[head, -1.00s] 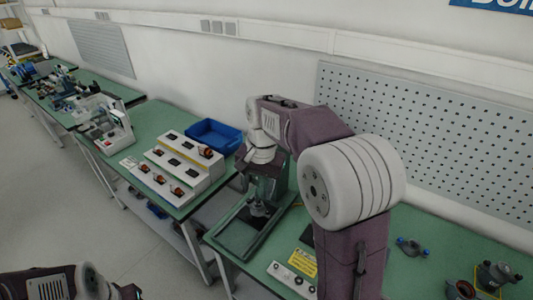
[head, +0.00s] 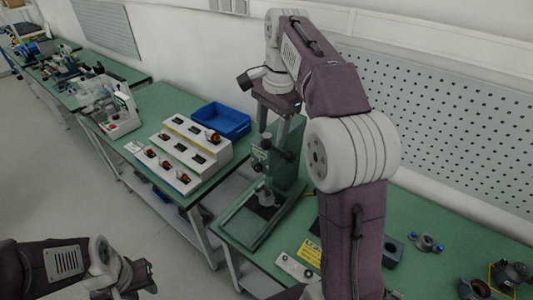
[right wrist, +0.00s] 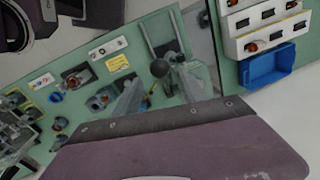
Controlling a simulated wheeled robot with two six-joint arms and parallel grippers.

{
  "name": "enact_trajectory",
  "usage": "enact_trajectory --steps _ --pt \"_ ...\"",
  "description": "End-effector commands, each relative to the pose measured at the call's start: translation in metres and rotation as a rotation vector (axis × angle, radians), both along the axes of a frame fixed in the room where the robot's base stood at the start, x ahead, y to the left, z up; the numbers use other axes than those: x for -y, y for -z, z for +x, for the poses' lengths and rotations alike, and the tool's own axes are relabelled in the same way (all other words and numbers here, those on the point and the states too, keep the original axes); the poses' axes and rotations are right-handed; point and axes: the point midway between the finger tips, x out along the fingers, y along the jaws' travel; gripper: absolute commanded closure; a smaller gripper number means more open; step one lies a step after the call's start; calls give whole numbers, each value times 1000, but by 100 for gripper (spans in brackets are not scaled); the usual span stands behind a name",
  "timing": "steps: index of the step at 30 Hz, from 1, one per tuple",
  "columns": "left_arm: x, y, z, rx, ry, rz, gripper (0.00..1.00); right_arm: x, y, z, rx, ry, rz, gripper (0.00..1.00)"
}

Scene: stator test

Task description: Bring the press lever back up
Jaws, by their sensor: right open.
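The press, with a green upright frame (head: 288,165) and a flat base, stands on the near bench in the head view. Its black ball knob (right wrist: 158,68) shows in the right wrist view, close to the gap between my right fingers. I cannot clearly pick out the lever's angle in the head view. My right gripper (head: 271,128) points down above the press top, open and with nothing held; its two grey fingers also show in the right wrist view (right wrist: 160,95). My left gripper (head: 140,280) is low at the bottom left, away from the press; its jaws are unclear.
A blue bin (head: 222,120) and a white stepped rack (head: 183,150) with small parts stand on the bench to the left. A control box (head: 297,268) and yellow label (head: 310,252) lie before the press. Several small fixtures stand at the right. A perforated panel (head: 440,130) is behind.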

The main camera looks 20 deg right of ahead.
Motion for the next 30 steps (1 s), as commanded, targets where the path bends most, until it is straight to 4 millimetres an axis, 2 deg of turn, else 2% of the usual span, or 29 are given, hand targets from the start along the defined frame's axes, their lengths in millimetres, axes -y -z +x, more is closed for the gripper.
enact_trajectory --steps 6,12,16,22,23,28,30 --pt "0 14 0 -1 0 0 68 -3 47 4 -4 -2 0 50" --pt "0 17 0 0 0 0 68 -4 77 9 -3 -2 0 50" --pt "0 17 0 0 0 0 68 -5 84 10 -2 -2 0 50" --pt "0 17 0 0 0 0 68 -5 85 10 -1 -2 -1 50" --pt "0 17 0 0 0 0 68 -5 85 10 -1 -2 -1 53" --pt "0 17 0 0 0 0 68 -4 85 10 -1 -2 -1 100" --pt "0 17 0 0 0 0 68 -4 85 10 -1 -2 -1 100"
